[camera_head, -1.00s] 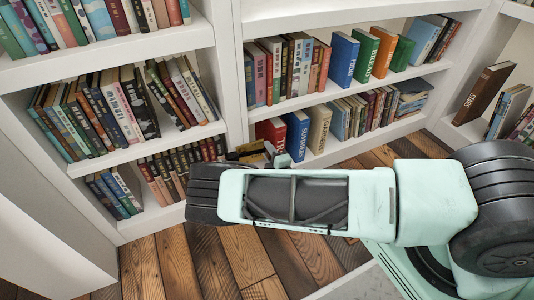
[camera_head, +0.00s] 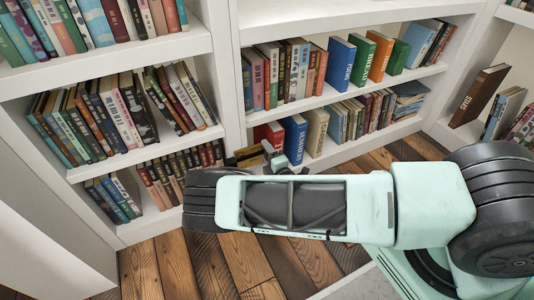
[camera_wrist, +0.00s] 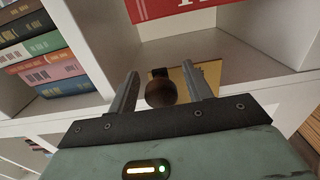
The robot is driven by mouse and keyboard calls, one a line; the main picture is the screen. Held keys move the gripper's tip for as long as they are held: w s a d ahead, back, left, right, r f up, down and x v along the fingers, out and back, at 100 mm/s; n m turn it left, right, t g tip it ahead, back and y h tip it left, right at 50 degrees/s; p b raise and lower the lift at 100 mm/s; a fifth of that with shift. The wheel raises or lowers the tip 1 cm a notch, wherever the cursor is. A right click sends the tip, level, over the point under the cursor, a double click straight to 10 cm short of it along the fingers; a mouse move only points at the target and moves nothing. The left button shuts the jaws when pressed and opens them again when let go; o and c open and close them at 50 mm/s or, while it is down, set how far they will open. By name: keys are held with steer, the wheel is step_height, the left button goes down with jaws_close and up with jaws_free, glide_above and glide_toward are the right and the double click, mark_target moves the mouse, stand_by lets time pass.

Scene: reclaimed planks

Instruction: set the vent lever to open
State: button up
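The vent lever shows in the wrist view as a dark round knob (camera_wrist: 160,94) in front of a brass-coloured plate (camera_wrist: 207,72) on the white shelf front. My gripper (camera_wrist: 160,72) is open, with one finger on each side of the knob and small gaps visible on both sides. In the head view the brass plate (camera_head: 249,155) is partly visible behind my arm. A small grey part near it is probably my gripper's fingers (camera_head: 279,161); the knob cannot be made out there. No position markings on the plate can be read.
White bookshelves (camera_head: 232,70) full of books surround the plate. The plank floor (camera_head: 160,268) is clear.

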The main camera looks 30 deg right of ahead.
steer(key=s+p, duration=0.4)
steer(key=s, duration=1.3)
steer(key=shift+s+p, duration=0.25)
steer(key=shift+p, duration=0.05)
